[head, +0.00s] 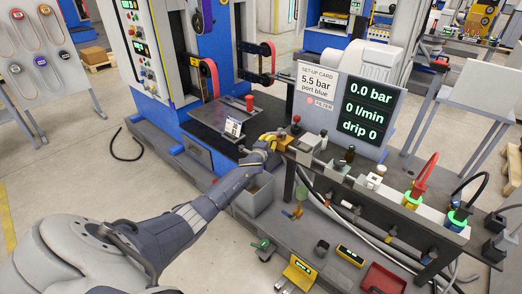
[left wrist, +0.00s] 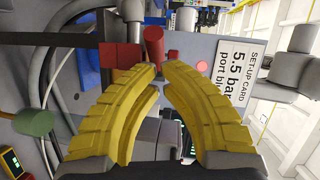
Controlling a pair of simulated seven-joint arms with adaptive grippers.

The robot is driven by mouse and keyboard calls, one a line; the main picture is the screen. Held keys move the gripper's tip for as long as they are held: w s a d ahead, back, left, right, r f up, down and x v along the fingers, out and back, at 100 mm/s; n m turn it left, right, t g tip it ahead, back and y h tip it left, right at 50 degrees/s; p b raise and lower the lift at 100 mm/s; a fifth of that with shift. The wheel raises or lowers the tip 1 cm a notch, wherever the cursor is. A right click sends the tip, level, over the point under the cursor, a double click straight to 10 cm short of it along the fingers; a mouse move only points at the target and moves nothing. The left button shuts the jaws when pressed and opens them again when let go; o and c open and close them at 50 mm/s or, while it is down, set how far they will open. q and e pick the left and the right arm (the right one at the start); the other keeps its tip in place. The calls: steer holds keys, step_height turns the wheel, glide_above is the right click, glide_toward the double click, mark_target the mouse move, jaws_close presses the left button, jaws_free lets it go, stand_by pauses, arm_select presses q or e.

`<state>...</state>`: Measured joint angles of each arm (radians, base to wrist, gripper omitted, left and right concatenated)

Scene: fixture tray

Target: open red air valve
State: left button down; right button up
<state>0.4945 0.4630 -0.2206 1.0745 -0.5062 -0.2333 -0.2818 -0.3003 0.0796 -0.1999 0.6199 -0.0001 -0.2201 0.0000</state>
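The red valve knob (head: 296,119) stands upright at the left end of the fixture rail, in front of the set-up card. In the left wrist view a red cylinder (left wrist: 154,43) and a red block (left wrist: 121,55) lie just beyond the fingertips. My left gripper (head: 277,135) reaches in from the left, close beside the knob. In the left wrist view its yellow fingers (left wrist: 160,68) curve towards each other with a narrow gap at the tips, and nothing clearly sits between them. Contact with the valve cannot be told. My right gripper is not in view.
The display (head: 367,110) reads 0.0 bar, 0 l/min, drip 0. The set-up card (head: 318,83) says 5.5 bar, port blue. A grey bin (head: 258,199) stands below the arm; a red tray (head: 383,280) lies in front.

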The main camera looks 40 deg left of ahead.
arm_select(q)
steer(key=v, duration=1)
steer(key=shift+s+a, duration=0.15)
steer(key=shift+a, duration=0.05)
steer(key=c, duration=2.1)
jaws_free()
steer(key=shift+s+r, duration=0.15)
steer(key=shift+s, duration=0.35)
steer(key=shift+s+r+m+h, duration=0.15)
steer(key=shift+s+m+h, duration=0.05)
steer(key=shift+m+h, duration=0.25)
jaws_close()
steer(key=w+a+f+m+h, duration=0.1)
steer(key=w+a+f+h, duration=0.1)
steer(key=w, duration=1)
steer(key=shift+f+m+h, duration=0.1)
steer(key=shift+m+h, duration=0.15)
steer(key=shift+w+d, duration=0.15)
